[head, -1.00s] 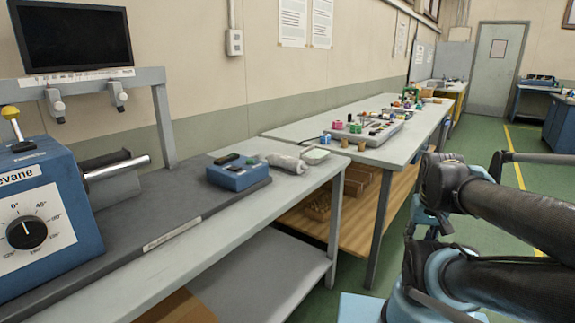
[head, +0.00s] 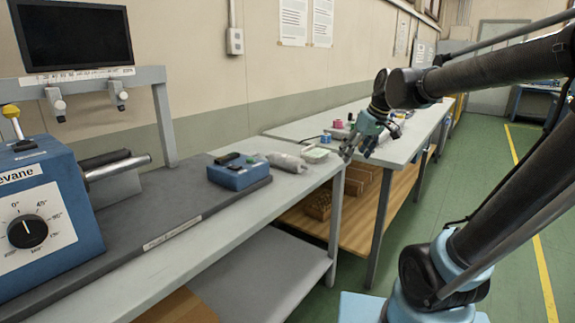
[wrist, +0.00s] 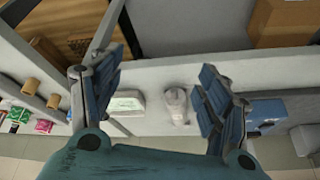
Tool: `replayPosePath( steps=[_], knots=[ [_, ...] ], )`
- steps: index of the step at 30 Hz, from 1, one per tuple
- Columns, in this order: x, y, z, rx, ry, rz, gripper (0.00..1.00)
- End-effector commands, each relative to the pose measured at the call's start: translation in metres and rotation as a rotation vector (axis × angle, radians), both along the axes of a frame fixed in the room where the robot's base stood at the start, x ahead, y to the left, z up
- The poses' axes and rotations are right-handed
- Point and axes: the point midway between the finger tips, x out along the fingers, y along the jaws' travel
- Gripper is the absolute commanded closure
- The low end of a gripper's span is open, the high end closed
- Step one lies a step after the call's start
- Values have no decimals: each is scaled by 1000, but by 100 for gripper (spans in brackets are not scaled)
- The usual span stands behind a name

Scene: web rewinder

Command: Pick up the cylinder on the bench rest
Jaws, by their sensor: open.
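A shiny metal cylinder (head: 118,167) lies roughly level beside the blue dial machine (head: 35,215) at the left in the head view; how it is supported there is unclear. A pale grey, crumpled, roll-like object (head: 287,161) lies on the bench right of a small blue box (head: 238,173). I cannot tell for sure which is the task's cylinder. My gripper (head: 358,152) is open and empty above the bench's right end, far right of the metal cylinder. In the wrist view, the grey roll (wrist: 175,105) shows below and between the open fingers (wrist: 160,78), apart from them.
A pale green-white tray (head: 317,155) sits by the grey roll. A second bench (head: 290,131) holds small coloured parts, with boxes (head: 320,205) on its lower shelf. A monitor on a frame (head: 160,115) rises behind the machine. The green floor (head: 490,220) at right is open.

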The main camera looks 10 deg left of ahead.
Motion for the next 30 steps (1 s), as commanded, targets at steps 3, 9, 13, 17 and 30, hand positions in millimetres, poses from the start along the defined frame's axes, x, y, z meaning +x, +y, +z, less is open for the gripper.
replayPosePath(
  steps=[3,9,13,17,30],
  knots=[
    [29,50,22,27,-36,121,30],
    [62,124,46,69,-90,287,30],
    [72,157,54,87,-113,355,30],
    [78,173,57,95,-126,387,30],
    [92,208,4,98,-129,393,30]
  ],
)
